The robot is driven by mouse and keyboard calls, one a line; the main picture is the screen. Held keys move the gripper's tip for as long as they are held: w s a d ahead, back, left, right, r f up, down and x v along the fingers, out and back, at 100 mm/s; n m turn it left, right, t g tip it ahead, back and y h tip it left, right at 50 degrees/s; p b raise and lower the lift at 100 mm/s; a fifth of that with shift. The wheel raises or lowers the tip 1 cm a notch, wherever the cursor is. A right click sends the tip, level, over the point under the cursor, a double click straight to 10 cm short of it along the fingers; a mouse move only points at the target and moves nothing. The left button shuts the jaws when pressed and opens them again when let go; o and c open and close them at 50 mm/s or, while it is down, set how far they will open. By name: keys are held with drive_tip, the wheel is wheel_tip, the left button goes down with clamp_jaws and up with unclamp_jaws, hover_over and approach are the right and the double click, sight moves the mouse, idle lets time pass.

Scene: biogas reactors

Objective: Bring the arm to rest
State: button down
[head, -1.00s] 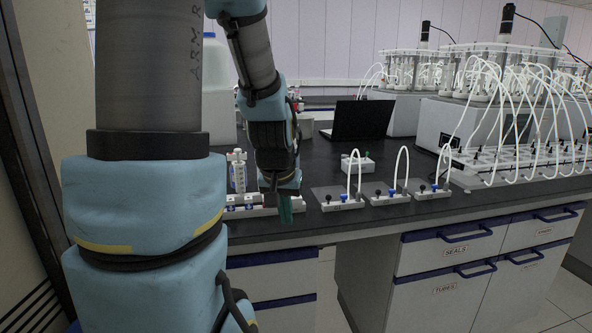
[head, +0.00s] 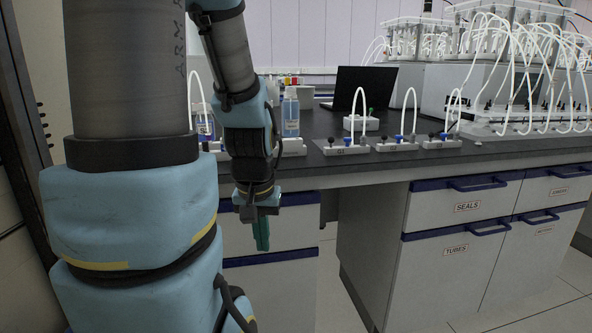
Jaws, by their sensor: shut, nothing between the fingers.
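My gripper (head: 261,232) shows in the head view at the end of my blue and grey arm (head: 247,140). It points down, in front of the bench's front edge and below the level of the bench top. Its green fingers are together with nothing visible between them. It touches nothing that I can see. My large upper arm links fill the left of the view and hide part of the bench behind them.
The dark bench top (head: 420,156) carries white valve blocks (head: 346,147) with looped tubes along its front edge. A clear bottle (head: 290,112), a laptop (head: 362,88) and reactors (head: 505,70) stand behind. Drawers (head: 470,205) lie below. Floor is free at the front right.

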wheel_tip(320, 180, down, 18)
drive_tip(key=r+b, duration=0.1)
drive_tip(key=b, duration=1.4)
wheel_tip(320, 180, up, 35)
drive_tip(key=p, duration=3.5)
drive_tip(key=shift+s+g, duration=0.3)
drive_tip(key=shift+s, duration=0.15)
